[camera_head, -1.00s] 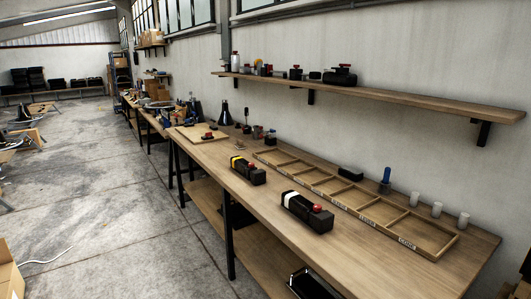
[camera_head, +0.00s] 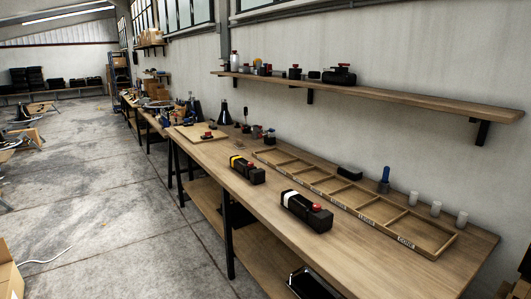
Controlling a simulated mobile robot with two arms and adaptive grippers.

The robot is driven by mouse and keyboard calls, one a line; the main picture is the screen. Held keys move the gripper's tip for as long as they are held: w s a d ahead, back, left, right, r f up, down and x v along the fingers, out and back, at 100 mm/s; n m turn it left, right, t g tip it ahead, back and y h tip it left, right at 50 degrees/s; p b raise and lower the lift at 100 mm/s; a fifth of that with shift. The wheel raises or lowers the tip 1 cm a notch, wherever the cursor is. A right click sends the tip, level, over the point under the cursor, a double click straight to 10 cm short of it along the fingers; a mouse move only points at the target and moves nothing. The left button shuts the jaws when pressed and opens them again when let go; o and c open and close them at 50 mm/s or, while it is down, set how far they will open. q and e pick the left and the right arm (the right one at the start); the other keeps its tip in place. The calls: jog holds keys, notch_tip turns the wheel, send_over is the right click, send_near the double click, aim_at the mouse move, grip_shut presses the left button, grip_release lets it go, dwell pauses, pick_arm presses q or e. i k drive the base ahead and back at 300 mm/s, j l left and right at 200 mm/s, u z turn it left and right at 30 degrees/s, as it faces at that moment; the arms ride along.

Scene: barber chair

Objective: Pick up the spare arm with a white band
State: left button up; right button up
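A black spare arm with a white band (camera_head: 306,211) lies on the wooden workbench (camera_head: 262,216), near its front edge. A similar black arm with a yellow band (camera_head: 247,170) lies farther along the bench to the left. Neither of my grippers shows in the head view.
A divided wooden tray (camera_head: 406,241) with labels lies behind the arms. White cups (camera_head: 437,208) and a blue-handled tool (camera_head: 385,178) stand behind it. A wall shelf (camera_head: 430,98) hangs above. A cardboard box (camera_head: 9,277) is at lower left; the floor beside the bench is clear.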

aim_at(298, 205)
jog(key=i+j+z, duration=0.1)
jog(key=z, duration=0.8)
jog(key=i+j+z, duration=0.2)
jog(key=j, duration=0.2)
jog(key=i+j+z, duration=0.2)
jog(key=j, duration=0.2)
jog(key=i+j+z, duration=0.2)
jog(key=j, duration=0.25)
jog(key=j+z, duration=0.15)
jog(key=j, duration=0.3)
jog(key=i+j+z, duration=0.2)
jog(key=j, duration=0.3)
jog(key=i+j, duration=0.1)
jog(key=j, duration=1.25)
jog(key=k, duration=0.4)
